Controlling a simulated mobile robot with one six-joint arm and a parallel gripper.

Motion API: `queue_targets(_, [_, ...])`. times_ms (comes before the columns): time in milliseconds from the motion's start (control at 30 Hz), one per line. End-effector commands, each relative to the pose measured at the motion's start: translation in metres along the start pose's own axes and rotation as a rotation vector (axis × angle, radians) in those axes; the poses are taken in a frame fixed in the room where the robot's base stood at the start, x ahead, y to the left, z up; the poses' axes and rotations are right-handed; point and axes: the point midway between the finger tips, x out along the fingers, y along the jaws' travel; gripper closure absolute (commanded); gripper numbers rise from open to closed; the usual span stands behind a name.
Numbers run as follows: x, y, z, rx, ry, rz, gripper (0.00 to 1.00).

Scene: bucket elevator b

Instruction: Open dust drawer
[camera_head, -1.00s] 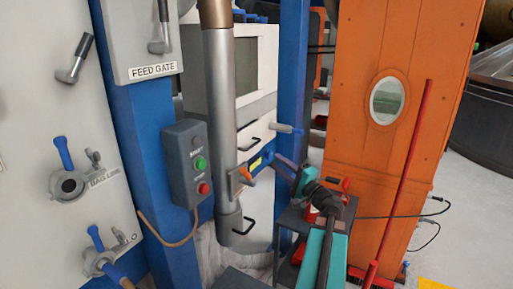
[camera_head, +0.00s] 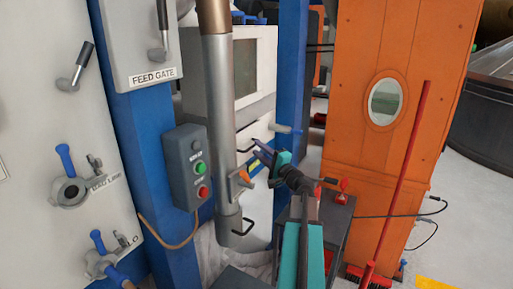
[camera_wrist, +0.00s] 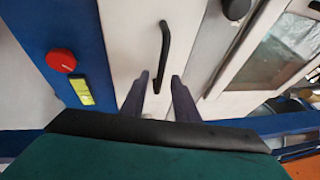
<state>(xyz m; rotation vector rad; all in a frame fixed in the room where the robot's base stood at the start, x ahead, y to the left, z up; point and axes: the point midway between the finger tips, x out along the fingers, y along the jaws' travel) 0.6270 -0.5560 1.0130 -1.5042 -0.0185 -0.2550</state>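A white drawer front (camera_wrist: 130,50) with a black bar handle (camera_wrist: 164,50) fills the middle of the wrist view. In the head view the white front (camera_head: 258,131) is partly hidden by a grey pipe, and a black handle (camera_head: 244,149) shows beside my gripper (camera_head: 258,151). My gripper (camera_wrist: 159,76) is open, with one dark finger on each side of the handle's near end in the picture. I cannot tell whether the fingers reach the handle's depth. The front looks shut. No label names the dust drawer.
A red knob (camera_wrist: 61,60) and a yellow label (camera_wrist: 81,90) sit left of the handle. The grey pipe (camera_head: 221,110) stands close left of my gripper, with an orange-tipped lever (camera_head: 245,179). A blue post (camera_head: 291,75) stands to the right. Another black handle (camera_head: 243,227) is lower.

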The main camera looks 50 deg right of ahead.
Motion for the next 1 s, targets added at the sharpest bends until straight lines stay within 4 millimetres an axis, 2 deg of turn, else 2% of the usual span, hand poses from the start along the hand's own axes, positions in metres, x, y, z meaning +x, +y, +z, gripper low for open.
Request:
queue_targets(200, [0.017,0.0,-0.001,0.001,0.001,0.0,0.72])
queue_targets(567, [0.02,0.0,0.001,0.001,0.0,0.0,0.72])
queue_targets(600, [0.02,0.0,0.001,0.001,0.0,0.0,0.74])
queue_targets(767, [0.02,0.0,0.001,0.001,-0.001,0.0,1.0])
queue_targets(1000, [0.02,0.001,0.003,0.001,-0.002,0.0,1.0])
